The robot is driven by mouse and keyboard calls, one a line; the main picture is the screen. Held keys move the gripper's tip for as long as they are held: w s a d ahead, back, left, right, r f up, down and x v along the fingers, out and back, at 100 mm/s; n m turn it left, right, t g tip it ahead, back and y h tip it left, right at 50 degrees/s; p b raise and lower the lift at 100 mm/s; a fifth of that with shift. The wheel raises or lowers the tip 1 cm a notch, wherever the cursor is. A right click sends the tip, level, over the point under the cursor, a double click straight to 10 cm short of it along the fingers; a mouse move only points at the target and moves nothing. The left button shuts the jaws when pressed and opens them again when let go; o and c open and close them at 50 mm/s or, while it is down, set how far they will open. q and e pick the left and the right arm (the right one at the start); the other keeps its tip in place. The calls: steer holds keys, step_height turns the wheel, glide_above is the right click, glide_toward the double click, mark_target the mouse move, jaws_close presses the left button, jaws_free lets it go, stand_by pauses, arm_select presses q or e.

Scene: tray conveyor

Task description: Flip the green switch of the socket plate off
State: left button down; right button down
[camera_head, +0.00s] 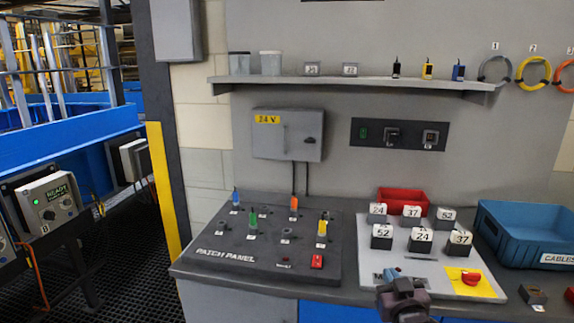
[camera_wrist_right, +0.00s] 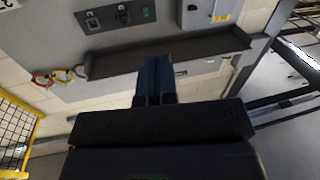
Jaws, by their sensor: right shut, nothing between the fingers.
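The dark socket plate (camera_head: 412,143) is fixed to the grey wall panel above the bench. My right gripper (camera_head: 391,273) is low at the front of the bench, well below and apart from the plate, shut and empty. In the right wrist view its fingers (camera_wrist_right: 155,78) are together. The plate (camera_wrist_right: 106,17) appears upside down there, with the green switch (camera_wrist_right: 146,12) at its right end. The switch's position is too small to tell. My left gripper is out of view.
A shelf (camera_head: 350,81) with cups and small devices runs above the plate. A 24 V box (camera_head: 287,134) is left of it. Below are the patch panel (camera_head: 230,268), numbered blocks on a light board (camera_head: 376,262), a red bin (camera_head: 402,194) and a blue bin (camera_head: 510,248).

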steer(key=s+d+f+g, duration=0.2)
steer(key=s+f+g, duration=0.1)
steer(key=s+f, duration=0.8)
steer(key=s+d+f+g, duration=0.2)
steer(key=s+f, duration=1)
steer(key=s, duration=0.6)
steer(key=shift+d+f+g+h, duration=0.2)
steer(key=shift+d+g+h, duration=0.15)
steer(key=shift+g, duration=0.45)
steer(key=c, duration=1.8)
jaws_free()
